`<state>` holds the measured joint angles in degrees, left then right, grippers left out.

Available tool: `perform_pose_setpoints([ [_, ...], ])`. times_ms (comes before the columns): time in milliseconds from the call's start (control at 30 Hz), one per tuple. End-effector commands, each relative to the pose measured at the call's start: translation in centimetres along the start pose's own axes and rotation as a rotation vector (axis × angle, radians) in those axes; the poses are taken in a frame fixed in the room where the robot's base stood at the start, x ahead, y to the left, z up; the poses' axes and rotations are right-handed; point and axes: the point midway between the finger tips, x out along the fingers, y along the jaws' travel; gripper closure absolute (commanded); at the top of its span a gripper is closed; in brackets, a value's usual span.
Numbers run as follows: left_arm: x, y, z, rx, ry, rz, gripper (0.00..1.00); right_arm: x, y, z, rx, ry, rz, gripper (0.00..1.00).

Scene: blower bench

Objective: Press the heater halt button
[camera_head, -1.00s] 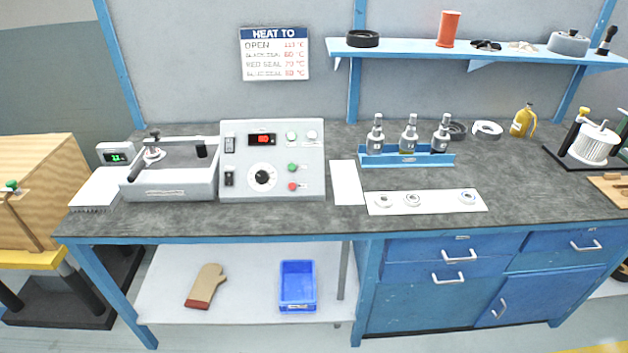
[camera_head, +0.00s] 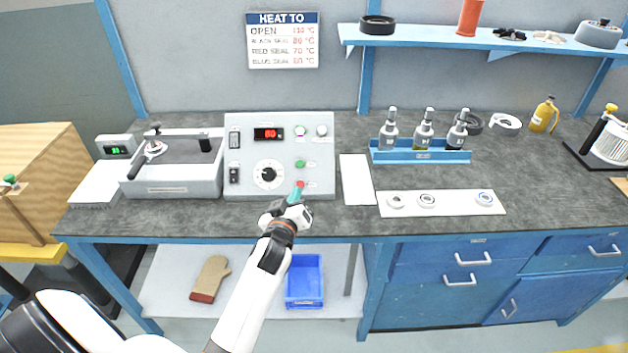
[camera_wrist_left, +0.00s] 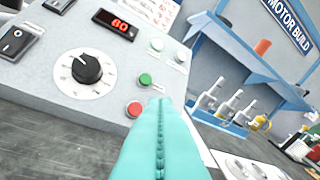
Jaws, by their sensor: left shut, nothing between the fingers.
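The heater control box (camera_head: 250,187) stands on the bench with a red lit display (camera_head: 268,134), a black dial (camera_head: 267,174), a green button (camera_head: 300,164) and a red button (camera_head: 300,184). In the left wrist view the red button (camera_wrist_left: 134,109) sits below the green one (camera_wrist_left: 145,79), both unlabelled at this size. My left gripper (camera_head: 297,190) is shut and empty, its teal fingertips at the red button in the head view. In the wrist view the fingertips (camera_wrist_left: 160,103) appear just right of the red button; I cannot tell whether they touch the box. My right gripper is not in view.
A grey heater tray (camera_head: 170,188) stands left of the box. A white strip with rings (camera_head: 450,204) and a blue rack of bottles (camera_head: 420,156) are to the right. A blue shelf (camera_head: 480,40) hangs above. The bench front is clear.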

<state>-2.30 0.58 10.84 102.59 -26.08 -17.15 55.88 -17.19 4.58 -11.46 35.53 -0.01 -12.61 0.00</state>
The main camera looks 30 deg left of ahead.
Motion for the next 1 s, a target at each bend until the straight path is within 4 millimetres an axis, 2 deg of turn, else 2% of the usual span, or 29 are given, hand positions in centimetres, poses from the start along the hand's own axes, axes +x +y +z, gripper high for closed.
perform_pose_setpoints([
  [100, 0.7, -0.6, 1.5, -0.039, -0.05, -0.027, 1.0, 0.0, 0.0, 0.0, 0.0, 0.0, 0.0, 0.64],
  [200, 0.8, -0.8, 2.0, -0.052, -0.064, -0.036, 1.0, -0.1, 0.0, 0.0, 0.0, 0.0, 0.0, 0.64],
  [567, 0.9, -0.7, 1.8, -0.052, -0.065, -0.037, 1.0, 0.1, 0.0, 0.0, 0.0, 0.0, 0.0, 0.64],
  [767, 2.1, 0.2, 0.7, -0.05, -0.065, -0.038, 1.0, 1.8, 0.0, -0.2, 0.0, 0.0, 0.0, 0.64],
  [1000, 4.7, 1.8, -1.1, -0.049, -0.065, -0.038, 1.0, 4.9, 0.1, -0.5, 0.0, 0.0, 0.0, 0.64],
])
